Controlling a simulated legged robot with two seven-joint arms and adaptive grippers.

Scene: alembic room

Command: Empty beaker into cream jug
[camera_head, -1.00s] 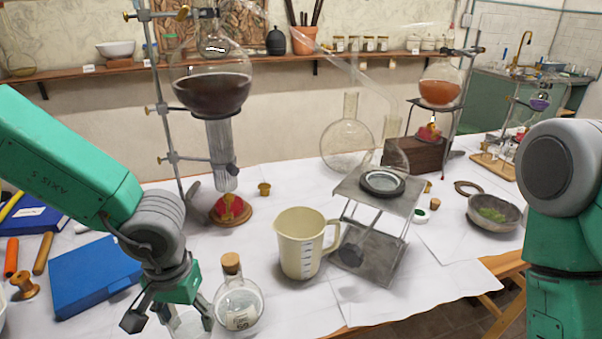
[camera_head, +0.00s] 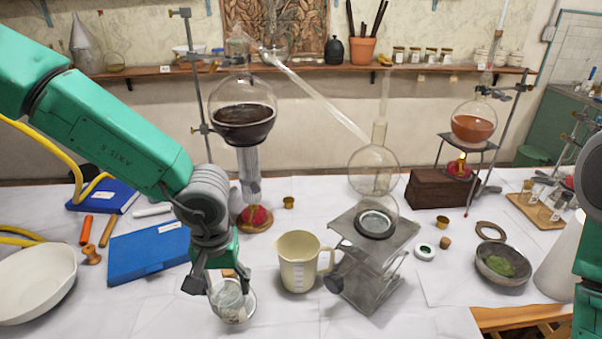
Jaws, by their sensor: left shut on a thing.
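The cream jug (camera_head: 297,272) stands upright on the white-covered table, with its handle to the right and measuring marks on its side. My left gripper (camera_head: 229,288) points down to the left of the jug and is shut on a clear glass beaker (camera_head: 228,298). The beaker is apart from the jug. My right gripper is out of view; only part of that arm shows at the right edge.
A metal jack stand (camera_head: 372,282) stands just right of the jug. A clamp stand with a dark-filled flask (camera_head: 243,118) rises behind. A stone bowl (camera_head: 502,264) sits right. The front table is fairly clear.

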